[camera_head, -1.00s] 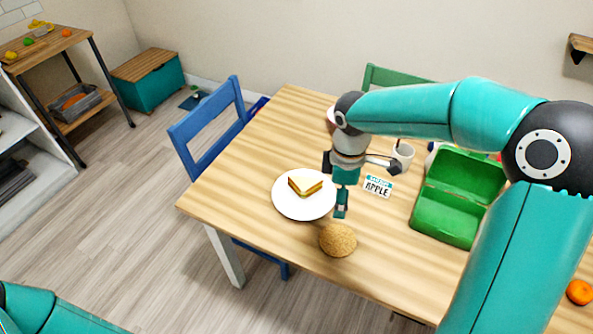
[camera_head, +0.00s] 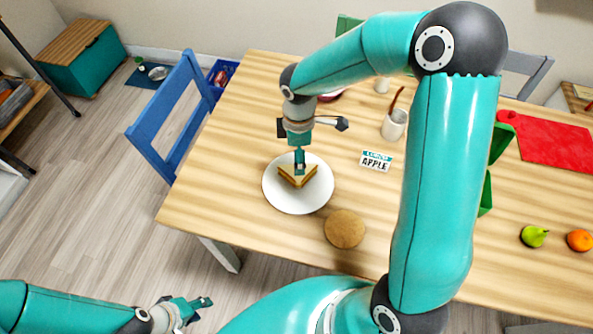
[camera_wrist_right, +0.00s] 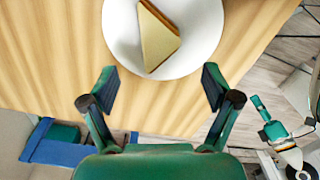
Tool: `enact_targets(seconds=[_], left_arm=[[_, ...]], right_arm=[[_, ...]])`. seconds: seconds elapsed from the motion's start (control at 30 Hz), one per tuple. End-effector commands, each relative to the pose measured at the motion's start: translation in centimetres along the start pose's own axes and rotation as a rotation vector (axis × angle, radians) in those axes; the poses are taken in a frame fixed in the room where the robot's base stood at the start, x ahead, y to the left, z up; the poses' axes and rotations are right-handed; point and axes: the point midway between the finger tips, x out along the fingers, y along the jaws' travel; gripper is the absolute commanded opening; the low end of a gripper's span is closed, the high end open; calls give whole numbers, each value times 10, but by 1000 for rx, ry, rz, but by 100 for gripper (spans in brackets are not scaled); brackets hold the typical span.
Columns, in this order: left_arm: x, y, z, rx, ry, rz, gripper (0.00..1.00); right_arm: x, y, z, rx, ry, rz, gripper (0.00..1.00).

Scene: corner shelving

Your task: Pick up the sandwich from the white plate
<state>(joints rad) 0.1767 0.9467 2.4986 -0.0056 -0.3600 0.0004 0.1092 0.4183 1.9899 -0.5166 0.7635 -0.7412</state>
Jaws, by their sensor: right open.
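The sandwich (camera_head: 297,176), a cut triangle with a pale filling, lies on the white plate (camera_head: 309,203) near the table's left end. My right gripper (camera_head: 299,160) is over the plate and hides part of the sandwich in the head view. In the right wrist view the right gripper (camera_wrist_right: 161,86) is open and empty, with its fingertips spread. The sandwich (camera_wrist_right: 158,38) lies ahead of them on the plate (camera_wrist_right: 207,30), not gripped. My left gripper (camera_head: 200,310) is low at the bottom left, off the table, with its fingertips apart and nothing between them.
A blue chair (camera_head: 170,125) stands at the left edge.

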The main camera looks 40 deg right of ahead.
Motion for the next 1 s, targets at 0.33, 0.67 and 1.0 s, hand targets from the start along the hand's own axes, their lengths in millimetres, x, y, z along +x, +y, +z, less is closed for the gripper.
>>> enact_targets(seconds=[0.33,0.67,1.0], left_arm=[[-1,0,0,0,0,0,40],[-8,3,0,0,0,0,40],[-8,3,0,0,0,0,40]], right_arm=[[40,-1,-1,-1,1,-1,88],[79,0,-2,-3,-1,-3,88],[92,1,-3,-1,1,0,88]])
